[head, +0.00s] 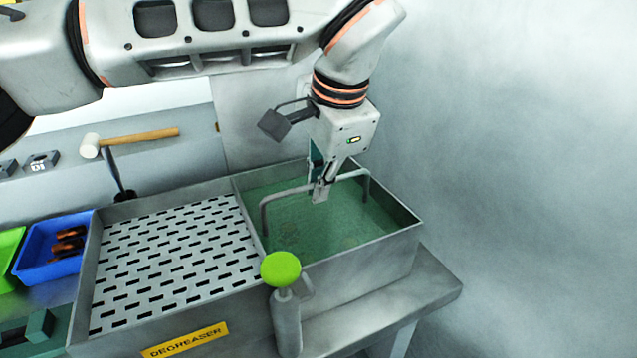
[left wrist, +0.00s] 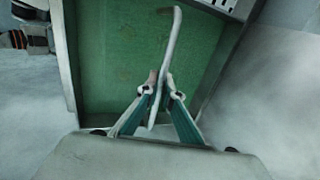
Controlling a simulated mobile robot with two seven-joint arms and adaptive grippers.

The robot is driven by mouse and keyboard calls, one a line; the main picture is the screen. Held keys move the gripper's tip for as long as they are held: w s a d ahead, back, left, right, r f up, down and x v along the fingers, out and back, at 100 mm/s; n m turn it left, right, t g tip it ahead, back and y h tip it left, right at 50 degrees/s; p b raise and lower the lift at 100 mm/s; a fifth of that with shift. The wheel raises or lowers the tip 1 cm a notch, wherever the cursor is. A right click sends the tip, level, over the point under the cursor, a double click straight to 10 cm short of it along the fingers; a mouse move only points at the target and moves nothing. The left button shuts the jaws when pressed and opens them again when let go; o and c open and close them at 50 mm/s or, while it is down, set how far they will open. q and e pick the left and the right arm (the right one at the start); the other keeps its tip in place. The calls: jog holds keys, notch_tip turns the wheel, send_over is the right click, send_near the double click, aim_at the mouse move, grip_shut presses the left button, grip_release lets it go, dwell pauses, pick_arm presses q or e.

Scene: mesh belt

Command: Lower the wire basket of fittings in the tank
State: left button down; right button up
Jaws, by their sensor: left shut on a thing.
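The tank (head: 405,241) is the right compartment of a grey metal unit and holds green liquid. A grey handle (head: 283,193) arches above the liquid, its two legs going down into it. The handle belongs to the wire basket, whose body I cannot make out under the murky surface. My left gripper (head: 321,190) is shut on the top bar of the handle. In the left wrist view the fingers (left wrist: 160,92) close around the handle bar (left wrist: 173,45), with green liquid (left wrist: 105,50) beneath. My right gripper is not in view.
A slotted drain plate (head: 175,255) fills the left compartment. A blue bin (head: 40,270) with brown-handled items and a mallet (head: 135,140) lie to the left. A plain wall is on the right.

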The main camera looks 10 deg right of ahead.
pick_arm(q)
jog(key=shift+s+f, duration=0.25)
jog(key=shift+f, duration=0.4)
jog(key=c, duration=2.2)
grip_release()
jog(key=shift+o, duration=0.2)
jog(key=shift+w, duration=0.2)
jog(key=shift+r, duration=0.2)
jog(key=shift+s, duration=0.1)
